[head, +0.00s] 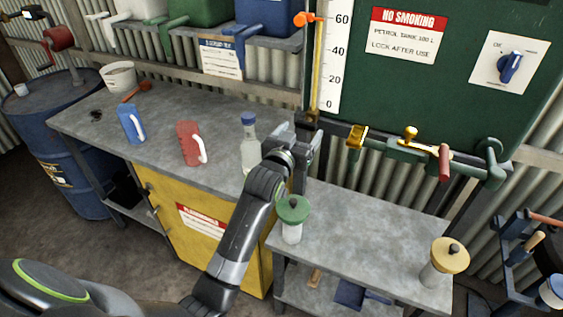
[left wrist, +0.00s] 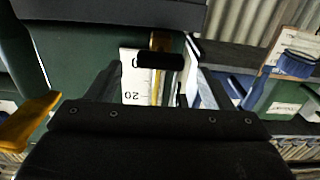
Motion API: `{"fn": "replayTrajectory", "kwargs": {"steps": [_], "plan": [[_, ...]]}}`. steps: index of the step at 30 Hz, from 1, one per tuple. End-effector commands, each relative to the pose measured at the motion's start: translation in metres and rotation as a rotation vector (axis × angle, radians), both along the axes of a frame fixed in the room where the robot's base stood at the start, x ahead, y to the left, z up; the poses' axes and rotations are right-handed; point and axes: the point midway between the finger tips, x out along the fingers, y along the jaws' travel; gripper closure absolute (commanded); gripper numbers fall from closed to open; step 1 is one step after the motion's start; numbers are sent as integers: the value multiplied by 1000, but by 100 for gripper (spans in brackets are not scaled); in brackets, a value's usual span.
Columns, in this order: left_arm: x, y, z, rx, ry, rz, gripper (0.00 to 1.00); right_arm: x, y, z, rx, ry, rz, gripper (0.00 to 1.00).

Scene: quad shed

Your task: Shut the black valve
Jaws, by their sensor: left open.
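The black valve handle (head: 312,116) sits at the foot of the brass sight-gauge pipe (head: 317,70), beside the white scale on the green tank. My left gripper (head: 304,138) is just below and in front of it, partly hiding that area. In the left wrist view the black handle (left wrist: 160,62) lies crosswise below a brass fitting, between the lines of my open left gripper's fingers (left wrist: 155,88). I cannot tell whether the fingers touch it. My right gripper is out of view.
To the right are a brass tap (head: 356,136) and a red-handled valve (head: 444,162) on the tank's pipe. A clear bottle (head: 249,145) stands left of my gripper. Green-lidded (head: 292,222) and yellow-lidded (head: 443,262) jars stand on the lower bench (head: 350,250).

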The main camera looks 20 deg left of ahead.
Motion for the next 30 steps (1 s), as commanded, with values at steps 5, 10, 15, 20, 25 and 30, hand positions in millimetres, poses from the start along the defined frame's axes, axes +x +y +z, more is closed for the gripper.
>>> {"fn": "replayTrajectory", "kwargs": {"steps": [5,10,15,20,25,30], "plan": [[-30,1,-3,-1,0,1,25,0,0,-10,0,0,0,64],[-59,2,-3,-1,-1,1,25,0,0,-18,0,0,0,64],[-85,3,-2,-2,-1,1,25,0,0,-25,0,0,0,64],[-103,4,-2,-1,0,1,25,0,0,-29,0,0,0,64],[-111,4,-1,0,1,0,25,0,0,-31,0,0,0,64],[-112,4,0,0,1,0,25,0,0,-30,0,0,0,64]]}}
